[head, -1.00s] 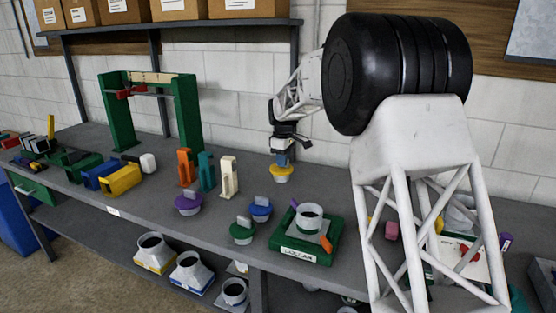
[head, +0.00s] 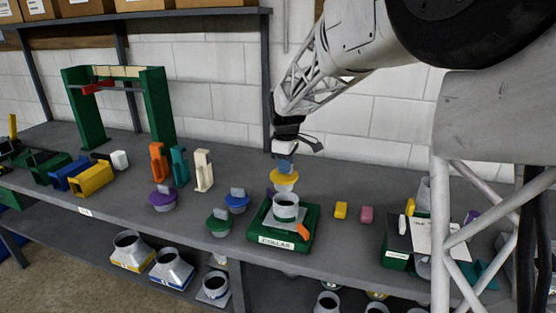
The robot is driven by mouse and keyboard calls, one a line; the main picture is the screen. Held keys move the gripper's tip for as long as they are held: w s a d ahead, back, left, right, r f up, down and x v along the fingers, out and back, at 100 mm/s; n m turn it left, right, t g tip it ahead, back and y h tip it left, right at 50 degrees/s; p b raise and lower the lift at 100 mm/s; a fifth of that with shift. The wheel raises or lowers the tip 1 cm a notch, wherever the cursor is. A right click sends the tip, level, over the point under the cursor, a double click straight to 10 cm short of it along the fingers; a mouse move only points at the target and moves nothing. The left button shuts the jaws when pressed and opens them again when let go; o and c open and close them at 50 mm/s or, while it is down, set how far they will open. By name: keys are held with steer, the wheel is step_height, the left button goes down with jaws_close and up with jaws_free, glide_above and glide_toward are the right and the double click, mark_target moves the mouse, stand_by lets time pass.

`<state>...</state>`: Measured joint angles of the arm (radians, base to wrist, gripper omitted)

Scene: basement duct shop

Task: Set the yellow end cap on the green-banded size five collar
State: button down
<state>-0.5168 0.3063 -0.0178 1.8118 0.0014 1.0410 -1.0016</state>
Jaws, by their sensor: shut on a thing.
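My gripper (head: 285,160) is shut on the grip of the yellow end cap (head: 284,178). An orange piece (head: 303,231) sits at the holder's front right and a purple piece shows at the back left.
Purple (head: 162,200), green (head: 218,223) and blue (head: 237,201) end caps stand left of the holder. Orange, teal and cream upright pieces (head: 203,170) are behind them. A yellow block (head: 341,210) and a pink block (head: 367,214) lie to the right.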

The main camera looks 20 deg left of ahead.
mark_target(287, 185)
steer(key=shift+s+d, duration=0.55)
steer(key=shift+f, duration=0.2)
steer(key=shift+f, duration=2.65)
steer(key=shift+f, duration=0.6)
stand_by(0.4)
steer(key=c, duration=1.4)
jaws_free()
steer(key=shift+r, duration=0.1)
steer(key=shift+r, duration=5.4)
steer(key=shift+d, duration=0.1)
